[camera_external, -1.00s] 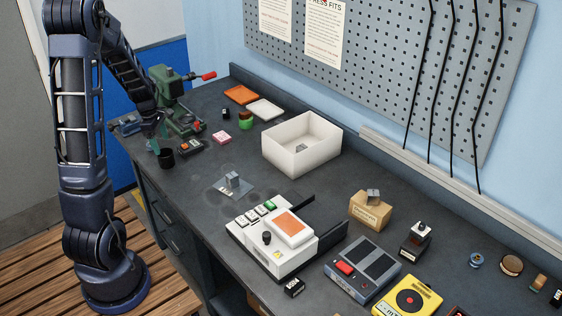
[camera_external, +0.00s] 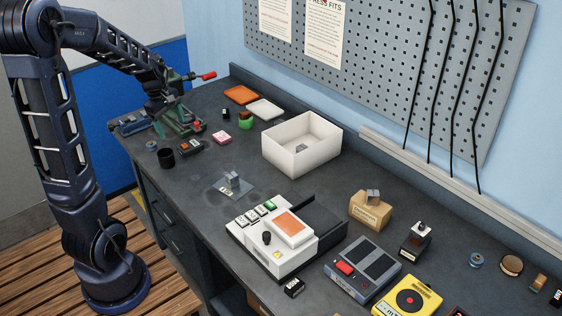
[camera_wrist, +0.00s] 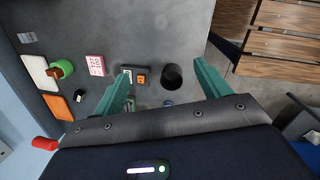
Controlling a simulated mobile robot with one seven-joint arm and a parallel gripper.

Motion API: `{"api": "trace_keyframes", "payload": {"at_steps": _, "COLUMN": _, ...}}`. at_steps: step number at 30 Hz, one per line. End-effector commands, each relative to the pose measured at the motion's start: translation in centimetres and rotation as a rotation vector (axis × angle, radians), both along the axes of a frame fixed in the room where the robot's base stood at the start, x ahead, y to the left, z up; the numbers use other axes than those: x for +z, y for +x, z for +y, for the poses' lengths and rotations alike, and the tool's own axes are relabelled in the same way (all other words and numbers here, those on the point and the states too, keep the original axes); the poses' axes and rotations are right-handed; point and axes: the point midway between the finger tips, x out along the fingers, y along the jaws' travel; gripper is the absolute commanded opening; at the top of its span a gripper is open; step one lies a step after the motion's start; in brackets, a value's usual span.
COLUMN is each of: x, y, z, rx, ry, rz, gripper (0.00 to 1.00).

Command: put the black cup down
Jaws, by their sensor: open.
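The black cup (camera_external: 166,158) stands upright on the dark bench top near its left front edge. In the wrist view the cup (camera_wrist: 171,76) shows from above between my green fingers, some way beyond their tips. My gripper (camera_wrist: 160,75) is open and empty, with its two fingers spread wide. In the external view my gripper (camera_external: 175,128) is above the bench, behind the cup and apart from it.
A white bin (camera_external: 301,145) and a white machine (camera_external: 262,248) are farther right. The bench's front edge is close to the cup.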

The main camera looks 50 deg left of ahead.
Motion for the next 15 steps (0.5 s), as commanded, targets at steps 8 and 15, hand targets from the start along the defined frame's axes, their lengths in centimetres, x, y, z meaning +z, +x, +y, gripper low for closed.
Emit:
{"api": "trace_keyframes", "payload": {"at_steps": 8, "x": 5.4, "y": -1.1, "z": -9.5, "rx": -0.486, "ry": 0.112, "rz": -0.091, "gripper": 0.76}}
{"api": "trace_keyframes", "payload": {"at_steps": 15, "x": 8.7, "y": -3.8, "z": -16.4, "rx": -0.892, "ry": 0.227, "rz": -0.158, "gripper": 0.76}}
